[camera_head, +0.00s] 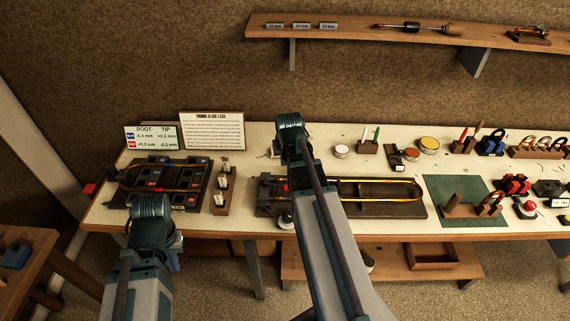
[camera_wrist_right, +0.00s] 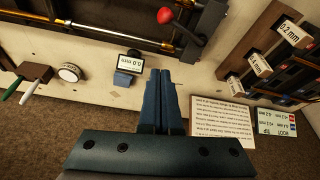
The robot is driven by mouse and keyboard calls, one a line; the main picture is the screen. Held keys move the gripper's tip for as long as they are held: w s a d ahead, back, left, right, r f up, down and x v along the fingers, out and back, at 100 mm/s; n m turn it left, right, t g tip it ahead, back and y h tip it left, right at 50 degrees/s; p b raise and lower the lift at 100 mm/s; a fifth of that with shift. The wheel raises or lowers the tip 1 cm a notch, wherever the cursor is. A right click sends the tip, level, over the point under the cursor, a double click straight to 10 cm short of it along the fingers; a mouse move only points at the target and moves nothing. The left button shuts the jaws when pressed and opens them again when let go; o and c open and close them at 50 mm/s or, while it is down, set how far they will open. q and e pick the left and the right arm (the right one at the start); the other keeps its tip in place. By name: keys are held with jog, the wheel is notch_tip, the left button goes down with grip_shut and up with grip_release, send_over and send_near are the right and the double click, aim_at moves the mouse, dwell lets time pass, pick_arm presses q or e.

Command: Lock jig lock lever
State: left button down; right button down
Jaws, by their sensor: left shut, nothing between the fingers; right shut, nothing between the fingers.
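The jig (camera_head: 414,209) is a dark board holding a long brass slide on the bench, right of centre. Its lock lever, with a red knob (camera_wrist_right: 166,15), shows at the top of the right wrist view. The knob also shows at the jig's left end in the head view (camera_head: 285,187). I cannot tell whether the lever is locked. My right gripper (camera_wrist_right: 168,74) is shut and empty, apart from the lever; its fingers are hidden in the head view. My left gripper (camera_head: 173,262) is shut and empty, low in front of the bench's left part.
A small 0.0 mm display (camera_wrist_right: 131,62) stands close to my right fingertips. A dark tray (camera_head: 190,201) and a wooden block with tags (camera_head: 221,207) lie left of the jig. Sign cards (camera_head: 212,131) stand at the back. A green mat (camera_head: 435,187) lies right of the jig.

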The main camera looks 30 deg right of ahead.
aim_at(275, 185)
jog(key=b+x, duration=0.7)
jog(key=x, duration=0.1)
jog(key=shift+f, duration=0.25)
jog(key=s, duration=0.2)
jog(key=s+a, duration=0.1)
jog(key=shift+s+a, duration=0.2)
jog(key=shift+s, duration=0.2)
